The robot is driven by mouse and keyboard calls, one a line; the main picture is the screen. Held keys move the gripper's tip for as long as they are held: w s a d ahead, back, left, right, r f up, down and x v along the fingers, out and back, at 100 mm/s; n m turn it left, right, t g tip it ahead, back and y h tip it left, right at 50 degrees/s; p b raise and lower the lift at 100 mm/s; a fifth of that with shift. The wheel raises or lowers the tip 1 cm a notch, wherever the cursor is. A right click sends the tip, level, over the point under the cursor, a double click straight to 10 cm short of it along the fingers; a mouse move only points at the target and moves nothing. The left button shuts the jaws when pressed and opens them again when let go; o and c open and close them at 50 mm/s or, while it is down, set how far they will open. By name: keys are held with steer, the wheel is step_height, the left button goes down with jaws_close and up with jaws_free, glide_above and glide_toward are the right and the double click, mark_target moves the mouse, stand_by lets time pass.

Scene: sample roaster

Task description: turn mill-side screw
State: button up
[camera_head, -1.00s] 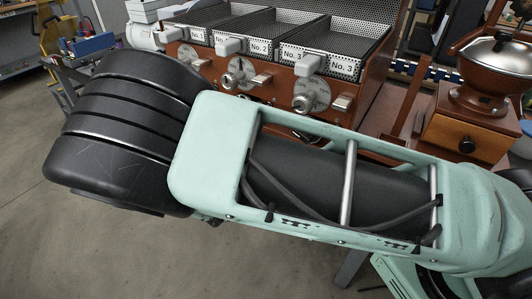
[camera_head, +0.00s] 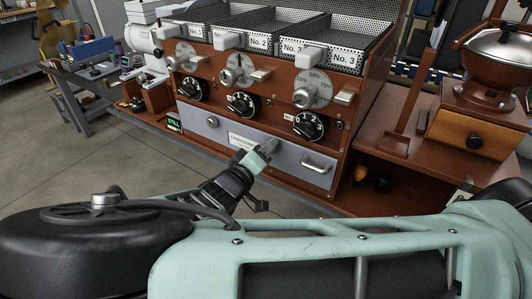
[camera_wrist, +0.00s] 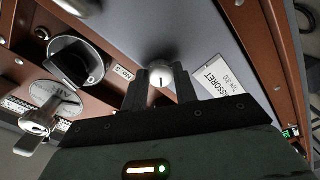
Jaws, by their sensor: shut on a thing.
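A round silver screw head (camera_wrist: 161,72) with a dark slot is on the grey front panel (camera_head: 290,158), between the printed label and the bar handle. My gripper (camera_wrist: 161,88) is shut on it, one dark finger on each side in the wrist view. In the head view my gripper (camera_head: 268,149) reaches the panel just right of the label and hides this screw. A second silver screw (camera_head: 212,122) shows at the panel's left end, apart from the gripper. The slot's full angle is partly hard to read.
The bar handle (camera_head: 318,163) is just right of the gripper. Black dials (camera_head: 309,126) and silver knobs sit above the panel. A brown mill (camera_head: 493,75) stands at the right. My arm fills the lower foreground.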

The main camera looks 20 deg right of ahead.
steer(key=shift+f+m+t+b, duration=0.15)
steer(key=shift+m+b, duration=0.9)
steer(key=shift+m, duration=1.3)
steer(key=shift+m+t+b, duration=0.15)
steer(key=shift+m+b, duration=0.9)
steer(key=shift+m, duration=1.3)
steer(key=o, duration=1)
